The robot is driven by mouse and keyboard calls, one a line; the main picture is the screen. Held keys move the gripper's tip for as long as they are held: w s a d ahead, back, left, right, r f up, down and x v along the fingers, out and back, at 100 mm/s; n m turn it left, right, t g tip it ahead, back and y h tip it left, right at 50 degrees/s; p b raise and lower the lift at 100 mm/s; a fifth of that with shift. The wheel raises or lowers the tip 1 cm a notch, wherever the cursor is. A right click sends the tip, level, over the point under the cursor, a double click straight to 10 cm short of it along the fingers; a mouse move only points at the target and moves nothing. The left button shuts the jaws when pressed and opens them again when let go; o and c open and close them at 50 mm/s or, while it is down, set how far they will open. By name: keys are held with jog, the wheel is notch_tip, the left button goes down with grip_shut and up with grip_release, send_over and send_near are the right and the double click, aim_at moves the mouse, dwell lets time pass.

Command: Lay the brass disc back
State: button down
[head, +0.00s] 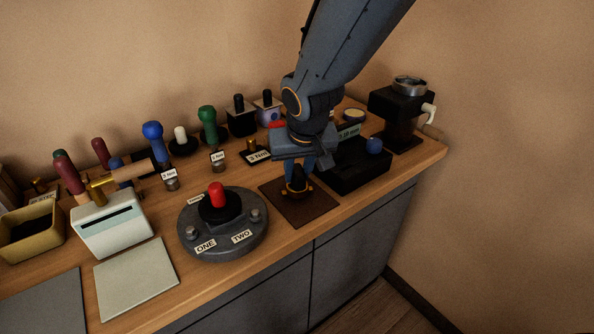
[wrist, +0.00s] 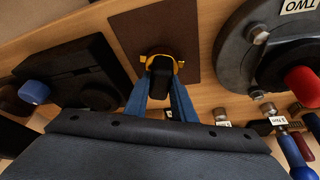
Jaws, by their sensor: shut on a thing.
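My gripper (head: 296,176) is low over a brown square mat (head: 298,217) near the front edge of the counter. Its two blue fingers are shut on a black knob (wrist: 160,76). Brass-yellow metal (wrist: 165,53) shows around the knob in the wrist view, and the mat (wrist: 124,38) lies below. I take this knobbed brass piece to be the brass disc; the fingers and knob hide much of it. It looks upright over the mat. I cannot tell whether it touches the mat.
A grey round base with a red knob (head: 217,190) and ONE and TWO labels stands left of the mat. A black box (head: 357,180) with a blue ball knob is close on the right. A black machine (head: 401,104) stands further right. Several coloured handles line the back.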

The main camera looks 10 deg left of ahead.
jog(key=shift+f+b, duration=0.5)
jog(key=shift+f, duration=0.05)
jog(key=c, duration=1.4)
grip_release()
jog(key=shift+b+v, duration=0.35)
jog(key=shift+v, duration=3.6)
